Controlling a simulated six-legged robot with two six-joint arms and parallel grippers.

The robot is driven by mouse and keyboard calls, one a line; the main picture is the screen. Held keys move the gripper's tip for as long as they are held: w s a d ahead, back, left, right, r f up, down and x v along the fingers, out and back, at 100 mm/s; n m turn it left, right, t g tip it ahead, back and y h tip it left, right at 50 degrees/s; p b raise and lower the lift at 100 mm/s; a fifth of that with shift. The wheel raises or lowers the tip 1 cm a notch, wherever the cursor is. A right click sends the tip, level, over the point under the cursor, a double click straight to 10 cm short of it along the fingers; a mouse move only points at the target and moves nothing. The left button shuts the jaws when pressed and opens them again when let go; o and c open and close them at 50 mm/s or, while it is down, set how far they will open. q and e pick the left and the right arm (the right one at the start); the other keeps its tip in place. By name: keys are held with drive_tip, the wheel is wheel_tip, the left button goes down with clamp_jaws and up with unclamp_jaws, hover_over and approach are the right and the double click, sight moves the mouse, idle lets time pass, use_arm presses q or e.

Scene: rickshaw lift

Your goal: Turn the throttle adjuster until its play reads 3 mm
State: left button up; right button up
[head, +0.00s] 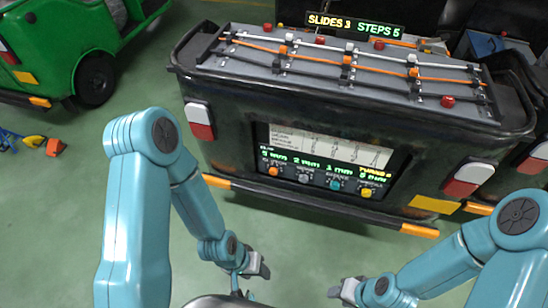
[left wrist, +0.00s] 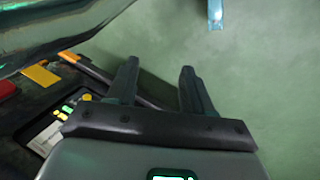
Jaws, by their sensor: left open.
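The adjuster panel (head: 320,160) sits in the dark rear of the vehicle, with a row of knobs: orange (head: 272,170), grey (head: 303,178), teal (head: 335,184) and yellow (head: 366,191). Green readouts in mm stand above them; the labels are too small to read surely, so I cannot tell for certain which knob is the throttle's. My left gripper (head: 258,267) is open and empty, low in front of the vehicle and apart from the panel. Its spread fingers show in the left wrist view (left wrist: 157,85). My right gripper (head: 338,291) is also low and apart from the panel; its opening is unclear.
A board (head: 340,70) with orange and white cables and sliders lies on the vehicle's top, under signs reading "SLIDES 3" and "STEPS 5". A bumper bar (head: 300,205) with orange ends runs below the panel. A green vehicle (head: 60,45) stands left.

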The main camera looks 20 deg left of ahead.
idle(0.3)
use_arm(q)
drive_tip(key=o, duration=0.3)
drive_tip(key=shift+w, duration=0.1)
drive_tip(key=shift+o, duration=0.2)
